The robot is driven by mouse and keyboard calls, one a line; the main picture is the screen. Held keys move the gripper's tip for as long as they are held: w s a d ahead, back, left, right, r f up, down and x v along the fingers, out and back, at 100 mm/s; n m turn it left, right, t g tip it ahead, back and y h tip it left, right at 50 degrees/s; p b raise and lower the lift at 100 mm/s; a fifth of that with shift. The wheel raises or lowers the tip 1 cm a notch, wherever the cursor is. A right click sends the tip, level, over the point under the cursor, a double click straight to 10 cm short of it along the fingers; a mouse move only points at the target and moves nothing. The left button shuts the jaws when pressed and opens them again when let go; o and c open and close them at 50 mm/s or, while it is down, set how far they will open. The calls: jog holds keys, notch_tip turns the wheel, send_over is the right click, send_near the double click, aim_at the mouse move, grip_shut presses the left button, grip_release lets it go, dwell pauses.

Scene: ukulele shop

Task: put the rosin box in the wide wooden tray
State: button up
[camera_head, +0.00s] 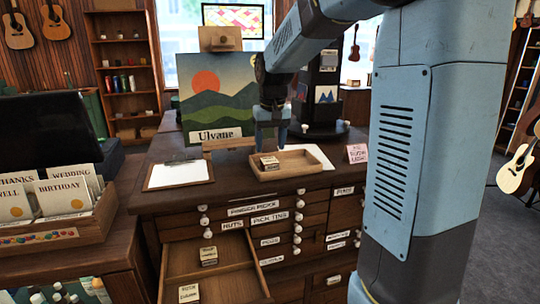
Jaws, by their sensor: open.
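The wide wooden tray (308,168) lies on top of the dark wooden drawer cabinet. A small box (269,163) with a pale label and dark markings rests in the left part of the tray; it looks like the rosin box, but its label is too small to read. My gripper (270,143) points down just above this box, with its fingers apart and nothing visible between them. Two other small labelled boxes, a nearer one (189,293) and a farther one (208,256), lie in the open drawer (232,284) below.
A clipboard (178,174) lies left of the tray, and a pink sign (357,153) stands to its right. A landscape picture (218,98) stands behind. A card box (62,233) is at the left. My arm hides much of the right side.

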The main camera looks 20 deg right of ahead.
aim_at(271, 163)
notch_tip(271, 163, up, 6)
jog(key=s+d+r+t, duration=0.1)
jog(key=s+t, duration=0.1)
jog(key=s, duration=1.2)
jog(key=s+f+t, duration=0.1)
jog(key=s+f, duration=0.3)
jog(key=s, duration=0.9)
jog(key=shift+d+f+t, duration=0.2)
jog(key=shift+d+t, duration=0.1)
jog(key=shift+t, duration=0.1)
jog(key=shift+s, duration=0.1)
jog(key=shift+c, duration=0.2)
